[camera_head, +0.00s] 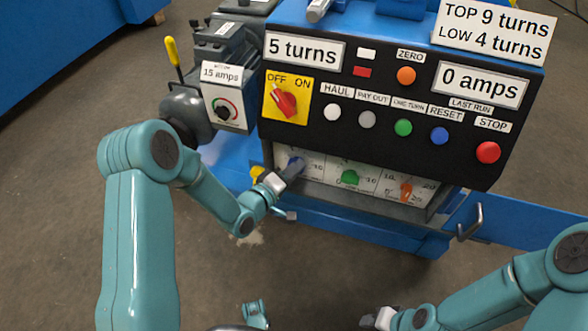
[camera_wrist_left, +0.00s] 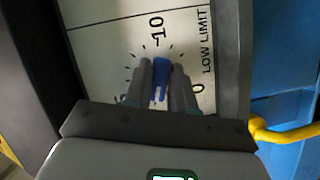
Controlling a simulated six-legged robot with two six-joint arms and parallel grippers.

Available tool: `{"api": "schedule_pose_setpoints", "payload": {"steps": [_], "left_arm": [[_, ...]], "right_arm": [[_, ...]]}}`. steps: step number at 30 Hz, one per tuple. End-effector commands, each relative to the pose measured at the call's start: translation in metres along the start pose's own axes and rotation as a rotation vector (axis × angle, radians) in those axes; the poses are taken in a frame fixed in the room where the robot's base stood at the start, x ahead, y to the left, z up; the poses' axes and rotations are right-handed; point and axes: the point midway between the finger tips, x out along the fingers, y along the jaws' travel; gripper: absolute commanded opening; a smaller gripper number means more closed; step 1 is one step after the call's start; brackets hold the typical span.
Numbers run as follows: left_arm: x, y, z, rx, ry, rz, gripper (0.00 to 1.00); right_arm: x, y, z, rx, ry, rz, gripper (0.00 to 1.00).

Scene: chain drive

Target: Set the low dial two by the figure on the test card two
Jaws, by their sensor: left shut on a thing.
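The low dial is a blue knob (camera_wrist_left: 160,78) on a white plate marked LOW LIMIT, with a scale from 0 to 10 in the left wrist view. In the head view it sits at the left end of the lower dial row (camera_head: 296,163). My left gripper (camera_head: 283,174) is shut on the knob, one finger on each side in the left wrist view (camera_wrist_left: 160,88). The fingers hide part of the scale, so the exact setting cannot be read. The test card (camera_head: 494,32) reads TOP 9 turns, LOW 4 turns. My right gripper (camera_head: 378,318) is low in the picture, away from the panel.
A green knob (camera_head: 350,177) and an orange knob (camera_head: 406,190) share the row. Above are several push buttons, a red OFF/ON switch (camera_head: 286,100) and displays reading 5 turns (camera_head: 304,49) and 0 amps (camera_head: 480,84). A metal handle (camera_head: 470,224) juts out at the lower right.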

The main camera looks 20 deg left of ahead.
Motion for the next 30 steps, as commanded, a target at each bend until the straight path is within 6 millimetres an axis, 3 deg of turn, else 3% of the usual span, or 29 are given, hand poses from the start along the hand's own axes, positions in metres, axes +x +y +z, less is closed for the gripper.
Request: {"api": "schedule_pose_setpoints", "payload": {"steps": [15,30], "left_arm": [[-0.0004,0.0001,-0.0014,0.283,0.005,-0.119,0.0],[-0.0002,0.0003,-0.0016,0.328,0.005,-0.137,0.0]], "right_arm": [[0.0016,0.0008,-0.0003,0.001,0.001,0.0,0.43],[0.0017,0.0009,-0.0005,0.001,0.001,0.0,0.43]]}}
